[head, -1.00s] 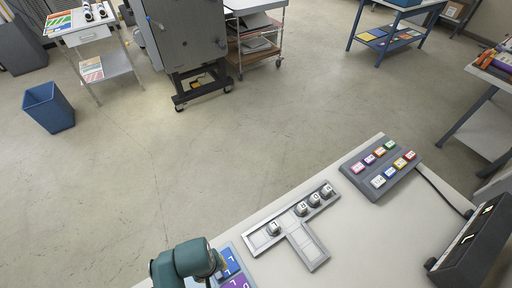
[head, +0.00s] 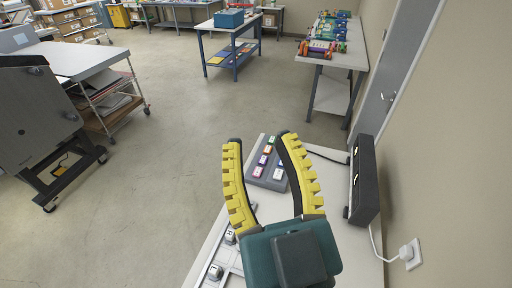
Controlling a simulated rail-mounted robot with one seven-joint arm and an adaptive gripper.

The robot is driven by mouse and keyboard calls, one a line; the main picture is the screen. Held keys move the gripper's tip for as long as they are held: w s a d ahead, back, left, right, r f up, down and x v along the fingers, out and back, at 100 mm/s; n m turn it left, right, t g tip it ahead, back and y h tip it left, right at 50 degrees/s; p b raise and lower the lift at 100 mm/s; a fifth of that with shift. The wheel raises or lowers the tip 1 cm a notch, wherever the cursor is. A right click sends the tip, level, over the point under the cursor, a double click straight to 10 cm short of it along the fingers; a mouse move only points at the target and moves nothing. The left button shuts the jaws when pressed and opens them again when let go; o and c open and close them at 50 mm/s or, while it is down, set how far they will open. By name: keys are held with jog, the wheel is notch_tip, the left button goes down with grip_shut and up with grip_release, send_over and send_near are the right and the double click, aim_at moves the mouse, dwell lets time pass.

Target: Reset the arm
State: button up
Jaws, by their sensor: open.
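In the head view my gripper (head: 262,140) is raised in front of the camera over the pale table (head: 352,262). Its two yellow ribbed fingers are spread apart with nothing between them. Behind and below the fingers is a grey block (head: 277,181) of coloured keys, partly hidden by them. A metal-framed tray (head: 214,272) with small lettered cubes (head: 230,237) lies at the lower left of the table, partly hidden by my gripper and cut off by the frame edge.
A black box (head: 363,180) stands at the table's right side, near the wall with an outlet (head: 410,254). A grey machine (head: 38,120) and a cart (head: 92,62) stand left. A blue-framed table (head: 232,45) and a workbench (head: 336,55) are behind. The floor between is clear.

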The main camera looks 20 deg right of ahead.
notch_tip(320, 180, up, 15)
jog(key=p, duration=1.5)
notch_tip(320, 180, down, 44)
jog(key=b, duration=4.4)
jog(key=shift+w, duration=0.1)
jog(key=o, duration=0.3)
